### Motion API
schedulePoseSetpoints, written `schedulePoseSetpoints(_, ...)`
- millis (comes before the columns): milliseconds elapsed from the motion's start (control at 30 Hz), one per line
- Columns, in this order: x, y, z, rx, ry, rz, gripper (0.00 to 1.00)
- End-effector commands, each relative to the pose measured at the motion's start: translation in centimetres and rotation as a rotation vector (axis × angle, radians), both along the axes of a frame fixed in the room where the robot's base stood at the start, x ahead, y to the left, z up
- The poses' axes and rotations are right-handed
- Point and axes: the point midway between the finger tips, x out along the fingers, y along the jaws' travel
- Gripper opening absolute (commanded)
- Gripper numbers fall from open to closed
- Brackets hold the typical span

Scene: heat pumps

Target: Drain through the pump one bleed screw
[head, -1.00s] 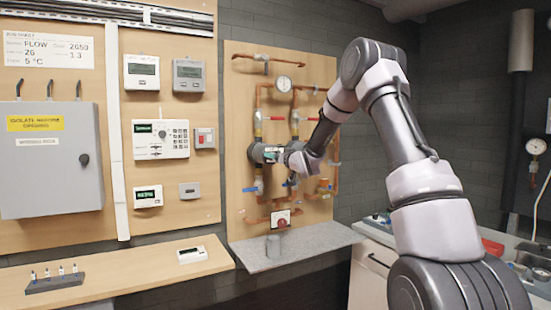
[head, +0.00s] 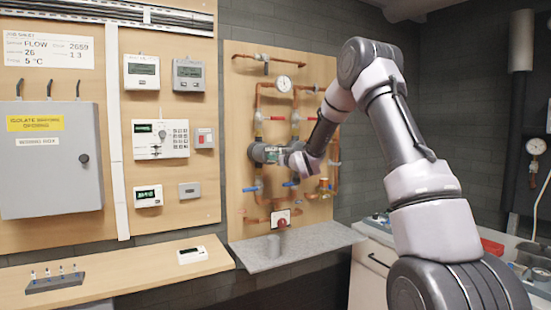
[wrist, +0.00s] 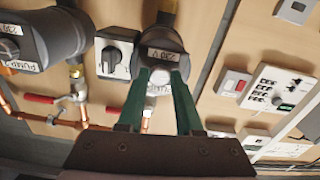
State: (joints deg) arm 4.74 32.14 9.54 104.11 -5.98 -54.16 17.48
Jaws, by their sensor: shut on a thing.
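In the wrist view, the green fingers of my gripper (wrist: 161,76) stand on either side of the small grey bleed screw (wrist: 160,77) on the front of a dark round pump (wrist: 160,38). They are shut on the screw. The pump's label reads 230 V; the lower wording is partly hidden by the fingers. A second dark pump (wrist: 50,38) with a white label is at upper left. In the head view, the pump (head: 257,153) is on the copper pipework, with my gripper (head: 280,156) at its front. The screw is too small to make out there.
A rotary switch (wrist: 114,58) is beside the pump, and a red-handled valve (wrist: 62,99) is nearby. Control units (head: 160,140) hang on the board to the left.

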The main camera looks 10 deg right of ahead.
Motion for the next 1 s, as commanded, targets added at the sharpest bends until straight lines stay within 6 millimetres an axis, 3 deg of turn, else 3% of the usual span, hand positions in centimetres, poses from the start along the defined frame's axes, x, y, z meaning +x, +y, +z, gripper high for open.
schedulePoseSetpoints(1000, 0.00, 0.04, 0.04, -0.921, -0.300, 0.002, 0.00)
